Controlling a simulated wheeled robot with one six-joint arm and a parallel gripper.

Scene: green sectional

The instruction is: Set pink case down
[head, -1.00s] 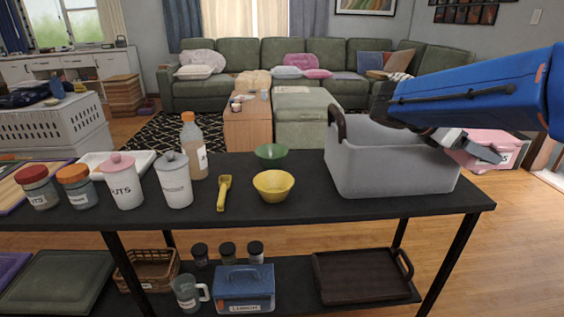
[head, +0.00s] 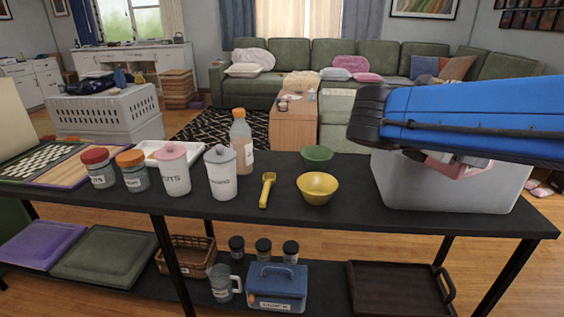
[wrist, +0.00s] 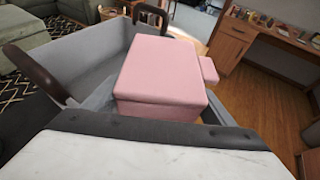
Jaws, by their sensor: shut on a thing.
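The pink case (wrist: 160,75) is a box with a lid and a small tab on its right side, seen large in the wrist view. In the head view only a small pink part (head: 457,168) shows below my blue arm. My gripper (head: 474,161) is shut on the case, its fingers mostly hidden by the arm. The case is at the grey bin (head: 445,195), overlapping its opening and rim in the wrist view. I cannot tell whether it touches the bin. The bin, with brown handles, stands on the right end of the black table (head: 340,217).
A yellow bowl (head: 318,189), green bowl (head: 317,154), yellow scoop (head: 266,190), white canisters (head: 221,172), jars and a bottle (head: 241,142) stand left of the bin. The table front between yellow bowl and bin is bare. A dark tray (head: 395,288) lies on the lower shelf.

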